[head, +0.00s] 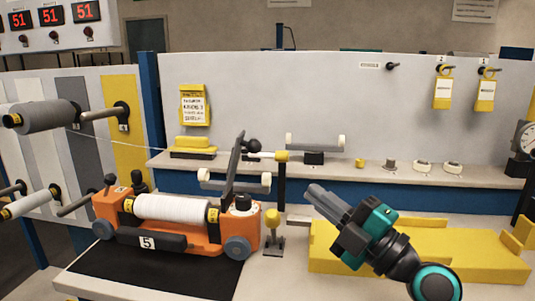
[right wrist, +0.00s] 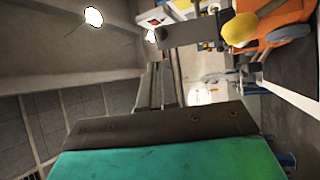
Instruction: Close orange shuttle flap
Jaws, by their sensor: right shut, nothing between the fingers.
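The orange shuttle (head: 203,236) sits on a black mat at the left of the table in the head view, with a white bobbin (head: 172,208) in it. A dark flap (head: 233,167) stands steeply raised at the shuttle's right end, slightly tilted. My right gripper (head: 316,194) is shut and empty, to the right of the shuttle and apart from the flap, pointing up and left. In the right wrist view its fingers (right wrist: 163,86) are together, and part of the orange shuttle (right wrist: 280,22) shows at the upper right. My left gripper is out of view.
A yellow-knobbed lever (head: 272,222) stands between the shuttle and my right gripper. A yellow fixture (head: 440,245) lies at the right of the table. The black mat (head: 150,275) is clear in front.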

